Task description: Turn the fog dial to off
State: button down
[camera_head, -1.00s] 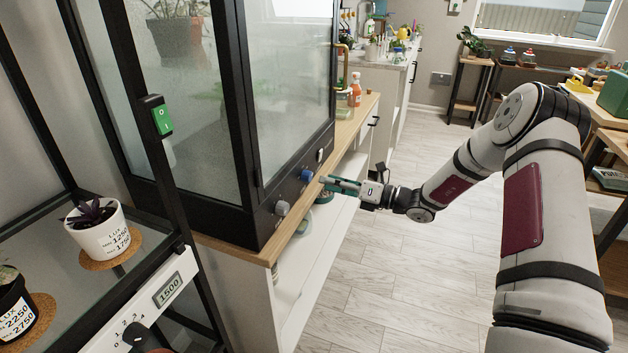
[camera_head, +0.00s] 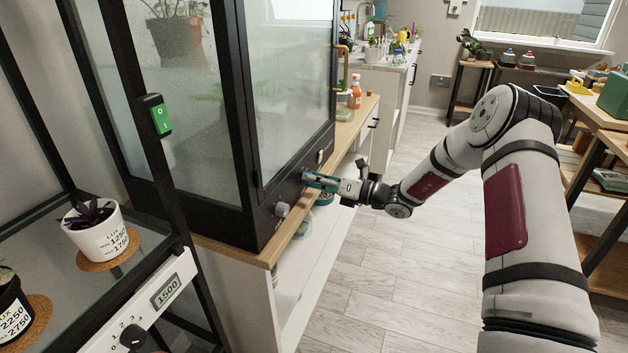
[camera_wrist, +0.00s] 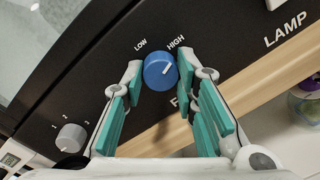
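The blue fog dial (camera_wrist: 160,71) is on the black front panel of the glass cabinet. LOW and HIGH are printed above it, and lettering beginning with F below is mostly hidden. Its white mark points to the upper right, on the HIGH side. My gripper (camera_wrist: 161,74) has its teal-padded fingers apart, one on each side of the dial. A narrow gap shows at the right finger; contact at the left finger is unclear. In the head view my gripper (camera_head: 309,181) is at the panel and largely covers the dial.
A grey numbered knob (camera_wrist: 72,137) is left of the blue dial, and the LAMP label (camera_wrist: 285,30) is to the right. The cabinet stands on a wooden top (camera_head: 270,255). A shelf with potted plants (camera_head: 96,228) is at left. The floor (camera_head: 390,280) is clear.

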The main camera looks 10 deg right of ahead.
jog(key=shift+n, duration=0.3)
jog(key=shift+w+d+f+n+g+y+b, duration=0.2)
jog(key=shift+n+b, duration=1.6)
jog(key=shift+n, duration=5.3)
jog(key=shift+s+a+r+n+g+y+b, duration=0.1)
jog(key=shift+n+g+y+b, duration=0.3)
jog(key=shift+n+b, duration=4.05)
jog(key=n+p, duration=0.5)
jog(key=shift+n, duration=0.35)
jog(key=c, duration=1.3)
grip_release()
